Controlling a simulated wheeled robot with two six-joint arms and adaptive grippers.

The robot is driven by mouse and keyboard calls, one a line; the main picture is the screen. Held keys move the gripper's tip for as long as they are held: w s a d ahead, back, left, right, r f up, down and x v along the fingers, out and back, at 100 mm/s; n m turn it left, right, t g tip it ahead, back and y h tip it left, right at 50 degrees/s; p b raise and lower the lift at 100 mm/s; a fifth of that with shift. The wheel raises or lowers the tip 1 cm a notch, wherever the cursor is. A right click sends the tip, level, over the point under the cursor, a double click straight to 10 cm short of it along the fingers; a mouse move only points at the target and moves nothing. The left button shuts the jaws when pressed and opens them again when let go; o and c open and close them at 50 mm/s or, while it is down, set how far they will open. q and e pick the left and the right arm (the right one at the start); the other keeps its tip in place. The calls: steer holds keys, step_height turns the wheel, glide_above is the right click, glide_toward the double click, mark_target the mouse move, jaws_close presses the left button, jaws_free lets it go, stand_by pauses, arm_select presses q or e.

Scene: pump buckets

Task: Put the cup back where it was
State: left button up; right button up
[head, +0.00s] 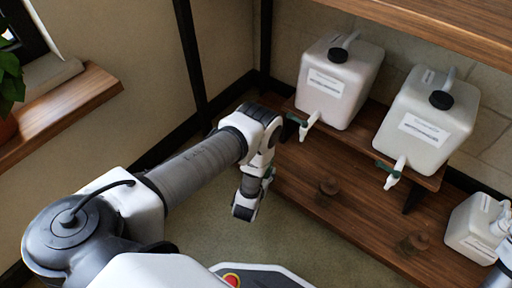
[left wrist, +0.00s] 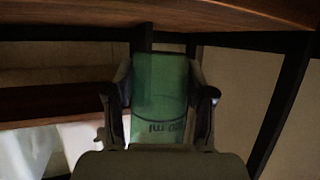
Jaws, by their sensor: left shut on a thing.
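My left gripper (head: 266,180) hangs at the end of my left arm, in front of the wooden shelf. In the left wrist view, its two dark fingers (left wrist: 160,98) are shut on the sides of a green translucent cup (left wrist: 160,75). The cup has dark markings that read upside down, with "ml" among them. In the head view only a small green patch shows at the gripper, and the rest of the cup is mostly hidden. A grey and white part, likely of my right arm, shows at the right edge; its gripper does not show.
Two white canisters (head: 341,84) (head: 427,122) with green-handled taps stand on the raised shelf. A smaller white canister (head: 471,229) stands lower right. A window sill (head: 75,112) with a plant (head: 9,80) is at left.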

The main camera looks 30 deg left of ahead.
arm_select(q)
steer(key=w+a+b, duration=0.2)
steer(key=a, duration=0.1)
steer(key=w+a+f+b, duration=0.1)
steer(key=w+a+b, duration=0.1)
steer(key=w+a, duration=0.1)
steer(key=w+a+b, duration=0.1)
steer(key=w+a, duration=0.2)
steer(key=shift+w+a+f+b, duration=0.15)
steer(key=shift+w+f+b, duration=0.05)
steer(key=shift+f+b, duration=0.2)
steer(key=shift+w+a, duration=0.2)
steer(key=shift+a, duration=0.05)
step_height(320, 180, down, 3)
steer(key=b, duration=0.3)
steer(key=shift+f, duration=0.2)
steer(key=shift+r, duration=0.25)
steer(key=shift+f, duration=0.1)
steer(key=o, duration=1.4)
steer(key=shift+f, duration=0.1)
steer(key=shift+c, duration=0.2)
